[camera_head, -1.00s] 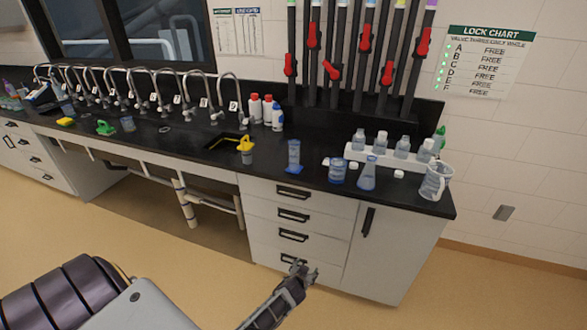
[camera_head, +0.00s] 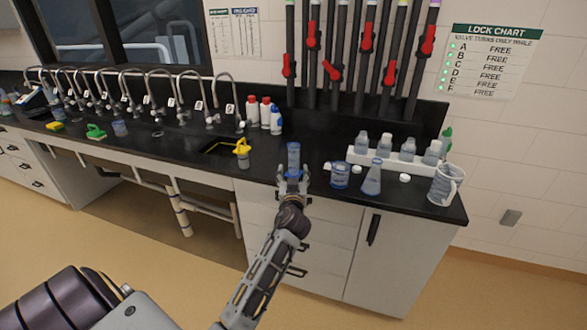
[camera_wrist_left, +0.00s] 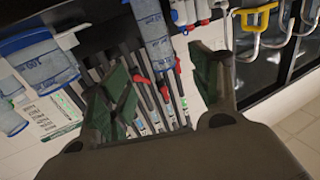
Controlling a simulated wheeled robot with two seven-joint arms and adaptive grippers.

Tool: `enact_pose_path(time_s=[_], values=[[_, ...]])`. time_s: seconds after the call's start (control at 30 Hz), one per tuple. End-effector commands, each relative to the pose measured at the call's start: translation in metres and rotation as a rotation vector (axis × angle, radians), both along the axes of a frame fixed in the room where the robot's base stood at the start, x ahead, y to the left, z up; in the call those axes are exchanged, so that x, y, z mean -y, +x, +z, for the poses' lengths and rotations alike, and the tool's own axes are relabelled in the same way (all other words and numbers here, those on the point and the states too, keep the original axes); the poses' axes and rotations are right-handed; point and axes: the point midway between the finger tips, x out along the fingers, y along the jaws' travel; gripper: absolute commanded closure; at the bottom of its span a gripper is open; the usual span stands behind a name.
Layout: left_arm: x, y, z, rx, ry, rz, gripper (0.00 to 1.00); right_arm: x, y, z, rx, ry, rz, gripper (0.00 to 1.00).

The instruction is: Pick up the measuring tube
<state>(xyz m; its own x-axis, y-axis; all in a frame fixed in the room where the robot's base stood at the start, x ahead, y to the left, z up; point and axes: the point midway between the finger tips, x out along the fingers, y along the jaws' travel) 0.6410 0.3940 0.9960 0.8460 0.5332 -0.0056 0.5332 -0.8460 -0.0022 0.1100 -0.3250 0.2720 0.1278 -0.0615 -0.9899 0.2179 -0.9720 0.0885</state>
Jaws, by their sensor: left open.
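The measuring tube (camera_head: 293,156) is a tall, narrow, clear-blue cylinder standing upright near the front edge of the black counter. In the left wrist view, which is turned over, the tube (camera_wrist_left: 153,32) hangs from the top between the directions of the two fingers. My left gripper (camera_head: 292,180) is open, just in front of the tube and low against it, hiding its foot. In the wrist view the gripper's fingers (camera_wrist_left: 165,72) are spread wide with nothing held. I cannot tell whether a finger touches the tube. My right gripper is not in view.
Right of the tube are a beaker (camera_head: 340,175), a conical flask (camera_head: 372,178) and a jug (camera_head: 445,185). A white rack (camera_head: 375,160) of bottles stands behind them. Taps line the back.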

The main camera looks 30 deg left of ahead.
Motion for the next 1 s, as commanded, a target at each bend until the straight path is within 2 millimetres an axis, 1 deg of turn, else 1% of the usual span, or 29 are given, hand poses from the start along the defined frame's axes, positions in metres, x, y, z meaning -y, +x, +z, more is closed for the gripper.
enact_pose_path(time_s=[0.2,0.3,0.43,0.57,0.8,1.0], values=[[-0.001,-0.001,0.003,0.006,0.000,0.003,0.37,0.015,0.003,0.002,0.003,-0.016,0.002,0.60],[-0.001,-0.001,0.003,0.006,0.000,0.003,0.37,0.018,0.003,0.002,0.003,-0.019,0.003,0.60],[-0.002,0.001,0.003,0.006,0.000,0.002,0.37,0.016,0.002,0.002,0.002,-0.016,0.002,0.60],[-0.005,0.007,0.003,0.005,0.001,0.002,0.37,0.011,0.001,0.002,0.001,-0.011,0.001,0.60],[-0.017,0.026,0.004,0.004,0.003,0.003,0.37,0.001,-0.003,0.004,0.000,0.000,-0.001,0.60],[-0.028,0.043,0.004,0.006,0.002,0.001,0.37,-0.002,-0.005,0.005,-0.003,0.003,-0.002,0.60]])
